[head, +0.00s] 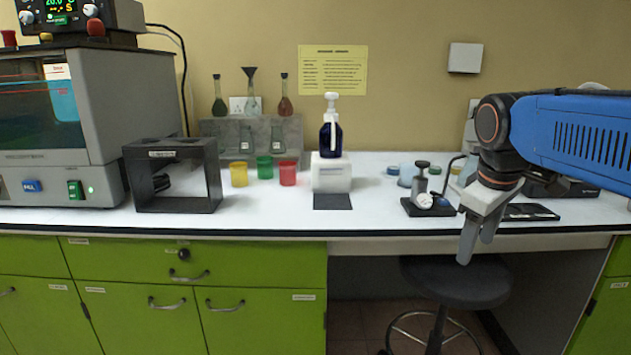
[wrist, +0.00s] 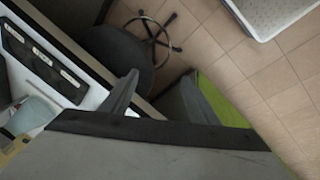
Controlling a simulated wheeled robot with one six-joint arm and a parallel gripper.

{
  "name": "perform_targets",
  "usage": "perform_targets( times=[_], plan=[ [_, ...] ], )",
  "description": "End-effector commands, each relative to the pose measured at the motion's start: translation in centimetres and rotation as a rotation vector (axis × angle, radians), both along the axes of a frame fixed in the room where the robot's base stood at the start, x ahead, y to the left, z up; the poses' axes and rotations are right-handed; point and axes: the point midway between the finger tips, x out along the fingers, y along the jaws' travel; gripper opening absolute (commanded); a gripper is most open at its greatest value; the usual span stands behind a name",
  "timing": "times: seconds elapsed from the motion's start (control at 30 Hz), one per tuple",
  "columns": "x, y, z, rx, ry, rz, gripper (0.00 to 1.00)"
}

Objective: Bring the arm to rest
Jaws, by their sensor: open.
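My gripper (head: 477,238) hangs from my blue arm at the right in the head view, fingers pointing down in front of the counter's front edge. Its two fingers are apart and hold nothing. The fingers also show in the wrist view (wrist: 160,95), with the counter edge and floor beyond them. A dark round stool (head: 457,282) stands below and behind the gripper; it also shows in the wrist view (wrist: 118,60).
The white counter (head: 268,210) carries a black frame box (head: 173,203), yellow, green and red cups, a dark blue pump bottle (head: 331,135) on a white block, and a small black-based device (head: 424,195) left of my gripper. Green cabinets (head: 160,310) stand below.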

Motion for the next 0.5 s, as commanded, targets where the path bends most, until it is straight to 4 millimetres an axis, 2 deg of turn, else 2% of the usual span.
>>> perform_targets(
  times=[0.03,0.2,0.5],
  plan=[
    [-1.6,0.2,-1.1,0.018,-0.018,-0.037,0.55],
    [-5.8,1.0,-4.9,0.088,-0.072,-0.176,0.55],
    [-12.4,2.2,-12.3,0.218,-0.157,-0.413,0.55]
  ],
)
